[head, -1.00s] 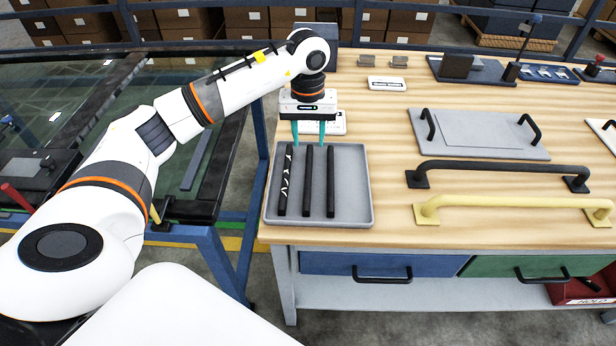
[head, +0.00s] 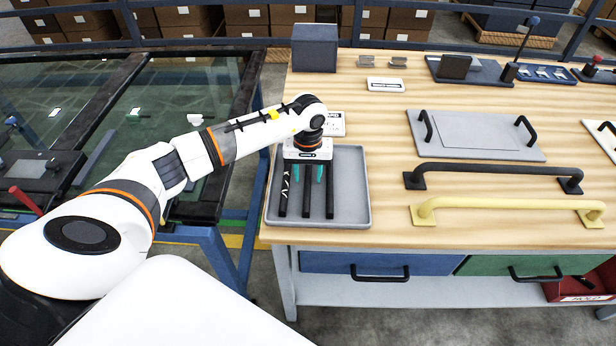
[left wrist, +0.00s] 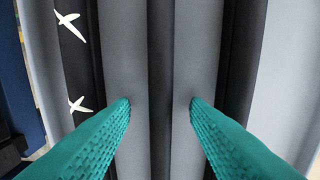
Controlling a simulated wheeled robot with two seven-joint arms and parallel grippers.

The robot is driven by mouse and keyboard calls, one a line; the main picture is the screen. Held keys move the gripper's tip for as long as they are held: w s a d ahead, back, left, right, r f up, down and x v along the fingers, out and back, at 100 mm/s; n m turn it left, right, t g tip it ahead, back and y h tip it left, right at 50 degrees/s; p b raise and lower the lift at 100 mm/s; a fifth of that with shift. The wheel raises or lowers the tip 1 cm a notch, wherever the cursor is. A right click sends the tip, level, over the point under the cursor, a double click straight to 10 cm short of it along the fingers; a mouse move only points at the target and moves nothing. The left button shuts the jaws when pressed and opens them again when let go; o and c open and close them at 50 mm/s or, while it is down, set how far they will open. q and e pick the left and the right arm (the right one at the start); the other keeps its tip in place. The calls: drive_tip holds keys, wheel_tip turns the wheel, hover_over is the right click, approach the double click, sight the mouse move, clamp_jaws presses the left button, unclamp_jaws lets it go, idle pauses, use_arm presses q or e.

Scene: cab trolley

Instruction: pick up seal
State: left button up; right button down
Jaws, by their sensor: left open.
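Three black strip seals lie side by side in a grey tray (head: 348,205) on the wooden bench. The left seal (head: 283,203) carries white marks, which also show on it in the left wrist view (left wrist: 82,60). The middle seal (head: 307,207) and the right seal (head: 330,207) look plain black. My left gripper (head: 308,176) is open over the tray, teal fingers pointing down. In the left wrist view its fingertips (left wrist: 160,103) lie on either side of the middle seal (left wrist: 160,50); the gap in height is hard to tell. My right gripper is not in view.
Right of the tray lie a black handle bar (head: 490,172), a yellow handle bar (head: 500,212) and a grey plate with handles (head: 475,137). A dark box (head: 314,48) stands behind. A glass-topped frame (head: 150,110) is at the left.

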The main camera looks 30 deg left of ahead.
use_arm(q)
drive_tip(key=shift+c, duration=0.2)
clamp_jaws()
